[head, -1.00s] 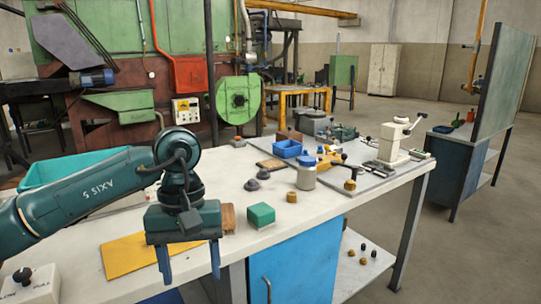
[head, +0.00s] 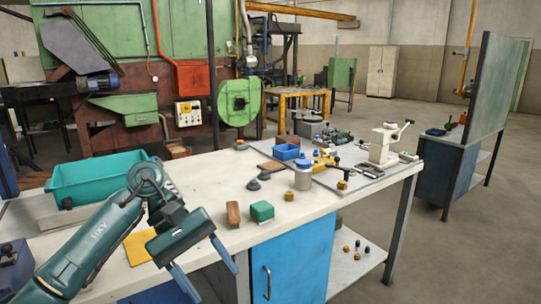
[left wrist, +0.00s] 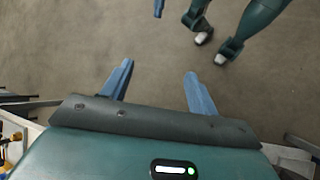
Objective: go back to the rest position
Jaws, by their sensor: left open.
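My left gripper (head: 215,284) is open and empty. In the head view it hangs tilted at the front edge of the white workbench (head: 210,175), its blue fingers pointing down and to the right. In the left wrist view the left gripper (left wrist: 158,72) shows two spread blue fingers with only bare floor between them. A single blue fingertip, seemingly of my right gripper (left wrist: 158,8), shows at the top of that view, and its opening cannot be judged. The right gripper is not in the head view.
Near the left gripper lie a yellow sheet (head: 139,247), a brown block (head: 233,213) and a green block (head: 262,211). A teal bin (head: 95,183) stands at the left. A blue cabinet door (head: 292,265) is below the bench. Open floor lies in front.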

